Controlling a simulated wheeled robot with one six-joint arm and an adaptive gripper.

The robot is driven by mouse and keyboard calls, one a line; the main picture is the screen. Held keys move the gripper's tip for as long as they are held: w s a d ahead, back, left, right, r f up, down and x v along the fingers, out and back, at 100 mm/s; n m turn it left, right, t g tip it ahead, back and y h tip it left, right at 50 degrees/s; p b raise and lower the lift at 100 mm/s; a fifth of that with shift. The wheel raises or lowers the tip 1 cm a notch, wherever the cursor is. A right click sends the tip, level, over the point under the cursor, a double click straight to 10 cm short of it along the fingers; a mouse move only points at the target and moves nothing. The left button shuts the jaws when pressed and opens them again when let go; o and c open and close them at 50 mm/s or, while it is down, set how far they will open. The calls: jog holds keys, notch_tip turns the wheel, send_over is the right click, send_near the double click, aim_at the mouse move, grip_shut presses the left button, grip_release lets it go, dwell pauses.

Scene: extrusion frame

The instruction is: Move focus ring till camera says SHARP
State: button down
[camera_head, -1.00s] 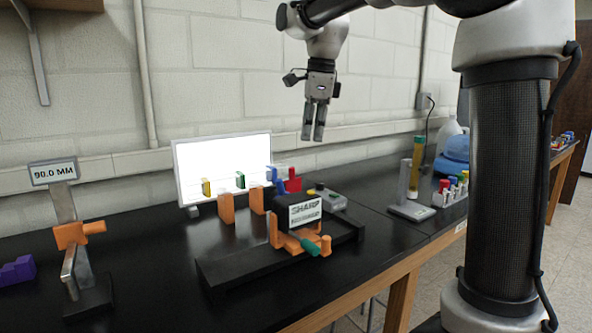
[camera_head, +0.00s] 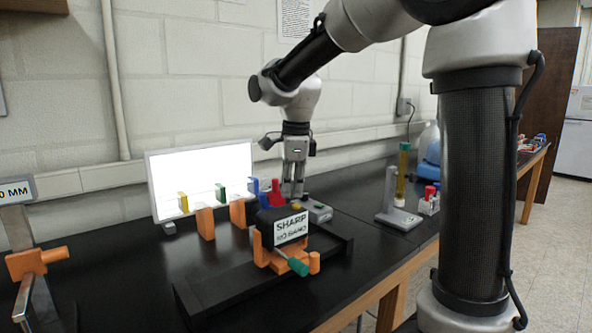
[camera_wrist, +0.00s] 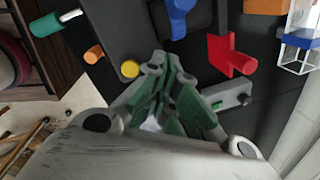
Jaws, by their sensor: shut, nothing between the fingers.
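The camera (camera_head: 268,222) is a dark box in the middle of the bench rig, and its white label (camera_head: 291,230) reads SHARP above a smaller line that I cannot read surely. A red lever-like part (camera_head: 279,188) and a blue part (camera_head: 254,186) stand behind the box; the red part (camera_wrist: 228,55) and blue part (camera_wrist: 178,18) also show in the wrist view. I cannot tell which part is the focus ring. My gripper (camera_head: 293,194) is shut and empty, pointing down behind the camera, close beside the red part. Contact with it cannot be judged.
A black tray (camera_head: 205,290) carries orange supports (camera_head: 205,222) and an orange clamp with a teal handle (camera_head: 298,266). A bright white panel (camera_head: 190,166) stands behind. A grey box with a green button (camera_head: 319,210) is near my gripper. A grey stand (camera_head: 391,190) is right.

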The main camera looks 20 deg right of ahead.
aim_at(264, 201)
jog(key=shift+w+a+f, duration=0.1)
jog(key=shift+w+a, duration=0.15)
jog(key=shift+a, duration=0.55)
jog(key=shift+w+a+f, duration=0.1)
jog(key=shift+w+a, duration=0.1)
jog(key=shift+a, duration=0.55)
jog(key=shift+a, duration=0.65)
jog(key=shift+d, duration=0.1)
